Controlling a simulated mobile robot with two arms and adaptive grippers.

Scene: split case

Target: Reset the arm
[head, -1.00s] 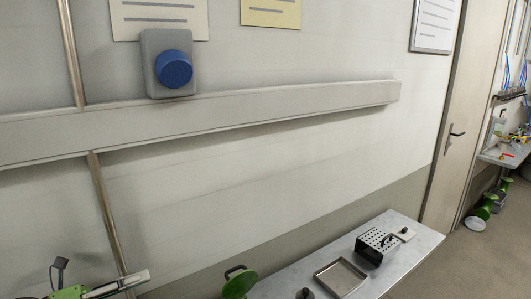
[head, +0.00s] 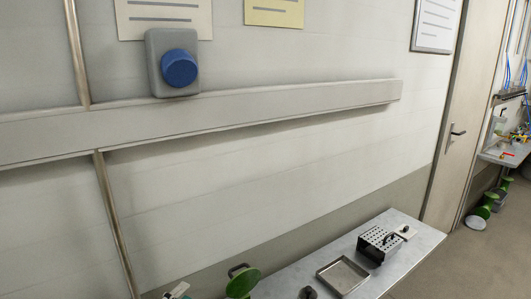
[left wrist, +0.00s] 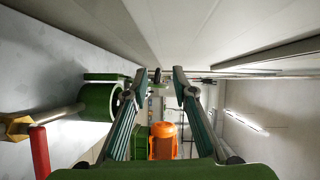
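My left gripper (left wrist: 161,84) is open and empty in the left wrist view, with its two fingers apart and only background between the tips. In the head view, just a small pale and green piece shows at the bottom edge, left of the bench; it looks like part of my left arm, but I cannot tell which part. The rest of the left arm is out of the head view. My right gripper shows in neither view.
A bench (head: 408,248) along the wall holds a metal tray (head: 343,274) and a perforated box (head: 380,243). A blue knob (head: 179,68) sits above a wall duct (head: 250,105). The left wrist view has an orange object (left wrist: 164,141), a red handle (left wrist: 40,152) and a green cylinder (left wrist: 98,101).

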